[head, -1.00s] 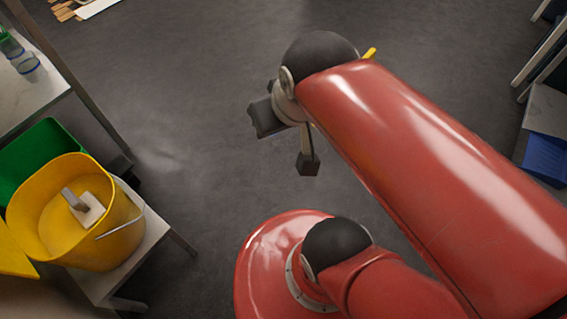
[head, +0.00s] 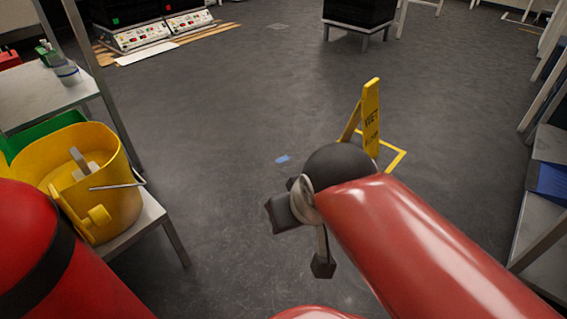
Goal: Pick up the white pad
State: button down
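A grey-handled pad (head: 79,165) leans inside the yellow bucket (head: 118,208) at the left of the head view. Its pale lower part is mostly hidden by the bucket's wall. The bucket stands on a low white table (head: 150,212). My gripper (head: 303,240) hangs over open floor to the right of the bucket, well apart from it. Its two dark fingers are spread and nothing shows between them.
A green bin (head: 45,130) stands behind the bucket. A yellow wet-floor sign (head: 371,118) stands beyond my arm. A blue patch (head: 283,159) lies on the floor.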

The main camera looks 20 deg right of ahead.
aim_at(85, 169)
jog(key=i+l, duration=0.15)
jog(key=i, duration=0.35)
jog(key=i+l+u, duration=0.1)
jog(key=i+u, duration=0.25)
jog(key=i+l+u, duration=0.15)
jog(key=u, duration=0.25)
jog(key=i+l+u, duration=0.35)
jog(key=k+u, duration=0.1)
jog(key=u, duration=0.4)
